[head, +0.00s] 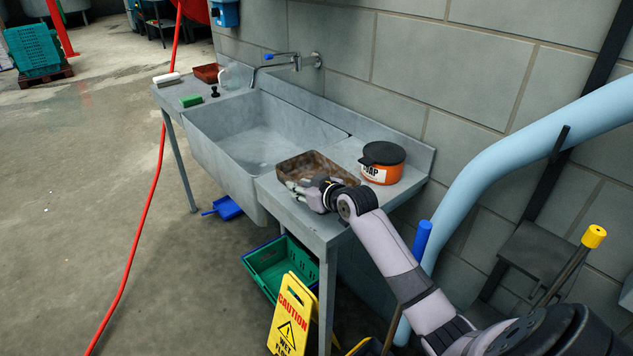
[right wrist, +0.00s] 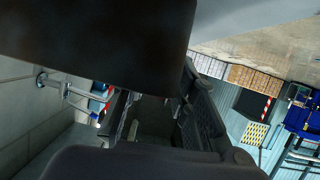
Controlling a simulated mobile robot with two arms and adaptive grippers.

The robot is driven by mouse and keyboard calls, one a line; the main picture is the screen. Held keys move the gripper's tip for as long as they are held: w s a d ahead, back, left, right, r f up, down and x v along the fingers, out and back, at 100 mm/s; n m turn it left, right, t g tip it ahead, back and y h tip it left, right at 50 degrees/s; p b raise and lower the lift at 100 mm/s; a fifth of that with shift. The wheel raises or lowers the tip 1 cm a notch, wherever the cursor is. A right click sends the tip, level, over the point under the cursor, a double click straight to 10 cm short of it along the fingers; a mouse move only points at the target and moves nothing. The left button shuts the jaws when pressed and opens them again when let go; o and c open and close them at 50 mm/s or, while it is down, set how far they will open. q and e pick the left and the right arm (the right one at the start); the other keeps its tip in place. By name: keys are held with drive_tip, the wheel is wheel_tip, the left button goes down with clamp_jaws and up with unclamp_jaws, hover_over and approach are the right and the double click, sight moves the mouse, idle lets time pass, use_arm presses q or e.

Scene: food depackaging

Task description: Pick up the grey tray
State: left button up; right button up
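A shallow, rectangular tray (head: 330,163) with a stained, rusty-brown inside and dark rim is at the near right end of the sink's metal counter. No tray in view looks clean grey. My right gripper (head: 304,189) is at its near-left side, close to or touching its rim. In the right wrist view a dark brown surface (right wrist: 95,40), apparently the tray, fills the upper left, very close to the gripper's dark fingers. The fingertips are partly hidden, so I cannot tell whether they are shut on it. My left gripper is not in view.
An orange soap tub (head: 381,163) with a black lid stands just right of the tray. The sink basin (head: 255,140) lies to the left. A reddish tray (head: 207,73) and green sponge (head: 191,100) are at the far counter end. A yellow caution sign (head: 290,318) and green crate (head: 270,262) stand below.

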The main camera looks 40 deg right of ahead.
drive_tip(key=shift+x, duration=0.85)
drive_tip(key=shift+s, duration=0.1)
clamp_jaws()
